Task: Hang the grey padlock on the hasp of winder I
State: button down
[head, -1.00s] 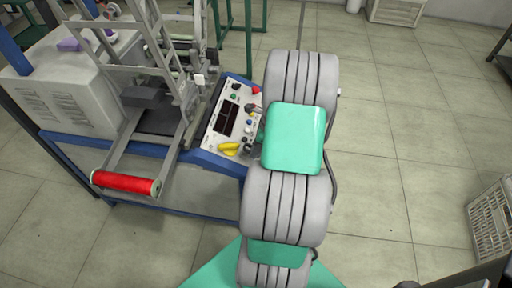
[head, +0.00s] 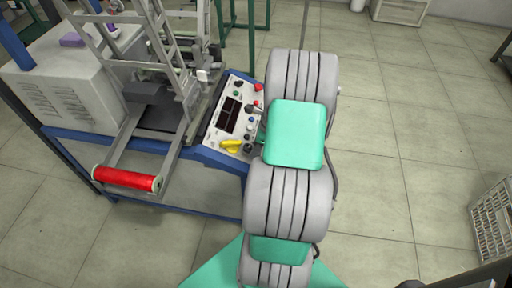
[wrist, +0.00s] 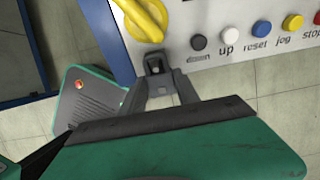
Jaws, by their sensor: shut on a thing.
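My gripper (wrist: 158,82) shows in the wrist view, its fingers shut on a small dark grey piece (wrist: 154,64), which I take to be the grey padlock. Its shackle is not clear to see. It sits just below the yellow rotary handle (wrist: 147,18), at the lower edge of the control panel (wrist: 222,62). I cannot tell whether it touches the handle or panel. The yellow handle (head: 231,146) also shows in the head view, low on the winder's panel (head: 228,120). My own arm hides the gripper there. I cannot make out a hasp or the winder's label.
A row of buttons, among them a white one (wrist: 226,33) and a blue one (wrist: 263,28), lies right of the handle. The winder's blue frame (head: 185,150), a red roll (head: 125,179) and a grey cabinet (head: 65,80) stand left. A crate (head: 492,222) stands right; floor between is clear.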

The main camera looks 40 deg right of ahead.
jog(key=shift+s+d+f, duration=0.25)
jog(key=shift+s, duration=0.1)
dwell(0.6)
jog(key=c, duration=0.8)
grip_release()
jog(key=shift+r, duration=0.1)
jog(key=p+v, duration=0.1)
jog(key=v, duration=0.6)
jog(key=shift+d+r, duration=0.1)
jog(key=shift+r, duration=0.2)
